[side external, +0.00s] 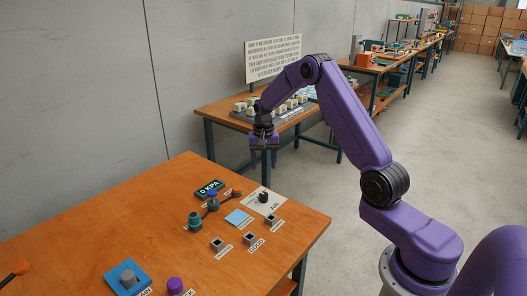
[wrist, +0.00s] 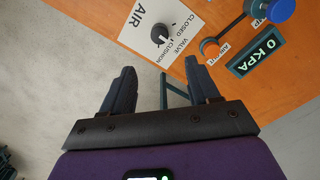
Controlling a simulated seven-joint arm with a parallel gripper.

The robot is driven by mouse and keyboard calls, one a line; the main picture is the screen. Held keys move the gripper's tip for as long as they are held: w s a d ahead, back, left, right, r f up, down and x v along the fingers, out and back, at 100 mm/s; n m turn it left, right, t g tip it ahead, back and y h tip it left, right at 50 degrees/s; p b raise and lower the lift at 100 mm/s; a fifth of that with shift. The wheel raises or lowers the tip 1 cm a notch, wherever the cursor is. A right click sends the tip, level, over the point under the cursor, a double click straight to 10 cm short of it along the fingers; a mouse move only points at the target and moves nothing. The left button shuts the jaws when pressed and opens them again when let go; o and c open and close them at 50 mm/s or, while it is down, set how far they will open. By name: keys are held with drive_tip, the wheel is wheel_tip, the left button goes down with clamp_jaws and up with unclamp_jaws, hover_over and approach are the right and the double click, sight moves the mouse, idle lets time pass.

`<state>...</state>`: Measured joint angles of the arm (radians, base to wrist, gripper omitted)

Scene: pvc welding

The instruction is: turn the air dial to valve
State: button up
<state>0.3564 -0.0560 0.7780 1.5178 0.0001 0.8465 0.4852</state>
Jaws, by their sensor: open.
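The air dial (side external: 263,197) is a small black knob on a white card (side external: 274,209) marked AIR, near the table's far right corner. In the wrist view the dial (wrist: 159,34) sits at the top centre, with the words CLOSED, VALVE and CUSHION printed beside it. I cannot tell for sure which word its pointer faces. My gripper (side external: 263,150) is open and empty, pointing down, well above the table and apart from the dial. Its two dark fingers (wrist: 160,80) are spread in the wrist view, with the dial beyond them.
A display reading 0 KPA (side external: 209,188) stands left of the dial. Beside it are a pipe assembly with a blue knob (side external: 213,195), a blue pad (side external: 238,217) and small grey blocks (side external: 248,236). A blue fixture (side external: 127,277) and purple cap (side external: 175,286) are nearer the front.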

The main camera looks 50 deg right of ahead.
drive_tip(key=shift+r, duration=2.25)
drive_tip(key=shift+a, duration=0.1)
drive_tip(key=s+a+r+n, duration=0.3)
drive_tip(key=s+a+n, duration=0.25)
drive_tip(key=a, duration=0.45)
drive_tip(key=s+a+r+n, duration=0.4)
drive_tip(key=s+a, duration=0.2)
drive_tip(key=a, duration=0.5)
drive_tip(key=s+a+n, duration=0.1)
drive_tip(key=s+n, duration=1.1)
drive_tip(key=s, duration=1.5)
drive_tip(key=shift+a+r, duration=0.2)
drive_tip(key=shift+a, duration=0.2)
